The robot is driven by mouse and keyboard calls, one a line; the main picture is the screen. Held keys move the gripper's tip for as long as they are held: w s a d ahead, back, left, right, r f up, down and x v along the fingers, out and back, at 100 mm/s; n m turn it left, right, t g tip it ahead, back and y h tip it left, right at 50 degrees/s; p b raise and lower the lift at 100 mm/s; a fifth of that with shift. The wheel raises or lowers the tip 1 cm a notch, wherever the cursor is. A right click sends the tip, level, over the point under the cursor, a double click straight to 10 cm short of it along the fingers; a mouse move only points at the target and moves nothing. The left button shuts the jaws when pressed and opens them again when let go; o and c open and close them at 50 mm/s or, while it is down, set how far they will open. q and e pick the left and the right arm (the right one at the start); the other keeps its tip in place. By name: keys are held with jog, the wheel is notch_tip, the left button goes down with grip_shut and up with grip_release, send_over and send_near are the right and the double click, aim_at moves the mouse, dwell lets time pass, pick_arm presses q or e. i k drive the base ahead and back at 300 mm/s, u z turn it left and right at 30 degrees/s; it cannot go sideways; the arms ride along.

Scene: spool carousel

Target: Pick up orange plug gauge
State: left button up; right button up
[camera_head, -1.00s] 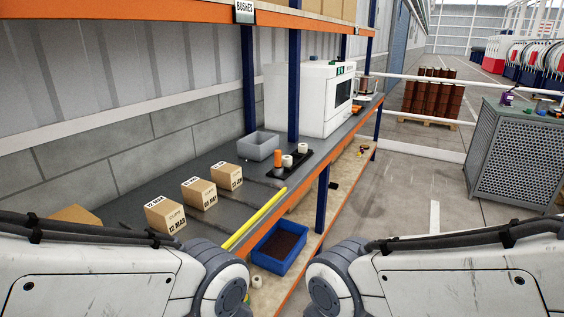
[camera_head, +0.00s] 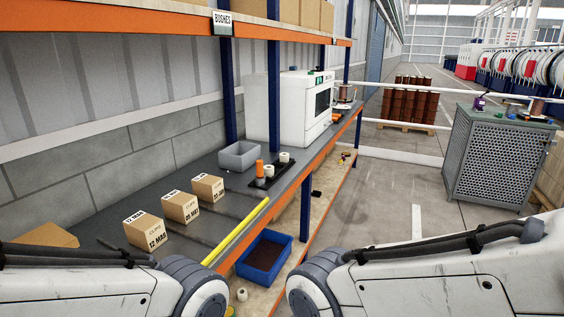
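An orange upright cylinder (camera_head: 260,168), which looks like the orange plug gauge, stands on a small black tray (camera_head: 259,183) on the grey shelf top. Two white spools or rolls (camera_head: 284,157) stand on the tray beside it. Parts of both my arms show along the bottom edge, left and right. Neither gripper shows, so I cannot see their fingers. The gauge stands free, with nothing of mine near it.
A grey bin (camera_head: 239,156) stands left of the tray and a white machine (camera_head: 291,108) behind it. Several cardboard boxes (camera_head: 180,207) sit nearer on the shelf. A blue crate (camera_head: 265,256) is below. A grey perforated cabinet (camera_head: 497,155) stands right, across open floor.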

aim_at(259, 163)
jog(key=z, duration=1)
jog(key=i, duration=3.05)
jog(key=u, duration=3.45)
